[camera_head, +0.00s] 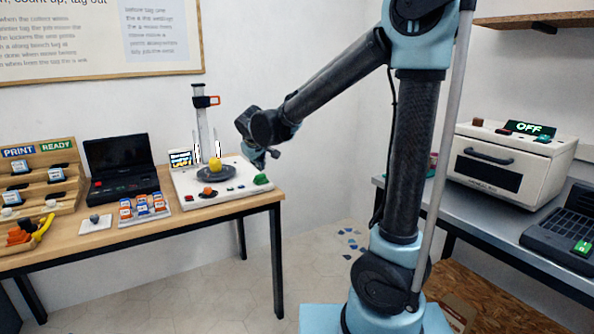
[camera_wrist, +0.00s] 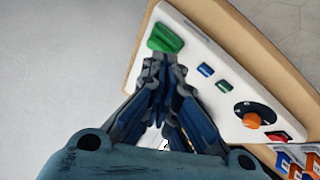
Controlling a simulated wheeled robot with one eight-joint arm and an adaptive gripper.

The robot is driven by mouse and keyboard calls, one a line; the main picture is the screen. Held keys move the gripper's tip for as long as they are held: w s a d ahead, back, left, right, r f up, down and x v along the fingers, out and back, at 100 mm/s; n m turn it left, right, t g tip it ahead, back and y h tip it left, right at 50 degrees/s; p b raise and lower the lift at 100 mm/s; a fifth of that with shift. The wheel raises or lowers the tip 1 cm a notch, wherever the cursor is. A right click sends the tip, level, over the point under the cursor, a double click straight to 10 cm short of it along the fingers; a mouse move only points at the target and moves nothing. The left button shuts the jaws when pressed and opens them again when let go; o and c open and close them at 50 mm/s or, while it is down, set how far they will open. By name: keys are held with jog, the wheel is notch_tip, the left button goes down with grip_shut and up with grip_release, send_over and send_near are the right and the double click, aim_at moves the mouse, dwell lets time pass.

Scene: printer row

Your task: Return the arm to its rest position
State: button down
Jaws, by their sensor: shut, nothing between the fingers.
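My arm reaches left across the head view from its upright dark column. My gripper (camera_head: 259,163) is at the end of it, over the right end of the printer on the left table. In the wrist view my gripper (camera_wrist: 163,66) has its fingers together with nothing between them. The green piece (camera_wrist: 165,38) on the printer's white base lies just beyond the fingertips. It also shows below the gripper in the head view (camera_head: 261,180). I cannot tell whether the fingertips touch it.
The printer's white base (camera_head: 190,199) carries a dark plate with a yellow object (camera_head: 215,164). A laptop-like black device (camera_head: 122,166), label rack (camera_head: 38,172) and small bottles (camera_head: 143,206) stand left of it. A white oven (camera_head: 511,160) stands on the right bench. Floor between is mostly clear.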

jog(key=s+d+f+m+g+h, duration=0.1)
jog(key=s+d, duration=0.3)
jog(key=d, duration=0.4)
jog(key=s+d+m+g, duration=0.1)
jog(key=s+d+m, duration=0.15)
jog(key=d, duration=0.65)
jog(key=s+d+f+m+g+h, duration=0.1)
jog(key=s+d, duration=0.3)
jog(key=d, duration=0.4)
jog(key=s+d+f+m+g, duration=0.1)
jog(key=s+d+f, duration=0.2)
jog(key=s, duration=0.3)
jog(key=s+d+f+m+g+y, duration=0.1)
jog(key=s+d+f+m, duration=0.1)
jog(key=s, duration=0.5)
jog(key=s+d+f+m, duration=0.2)
jog(key=s+d+f, duration=0.3)
jog(key=s+d, duration=0.1)
jog(key=shift+s+g, duration=0.4)
jog(key=shift+s, duration=0.2)
jog(key=shift+f, duration=0.1)
jog(key=shift+w+f, duration=0.2)
jog(key=shift+w, duration=0.25)
dwell(1.0)
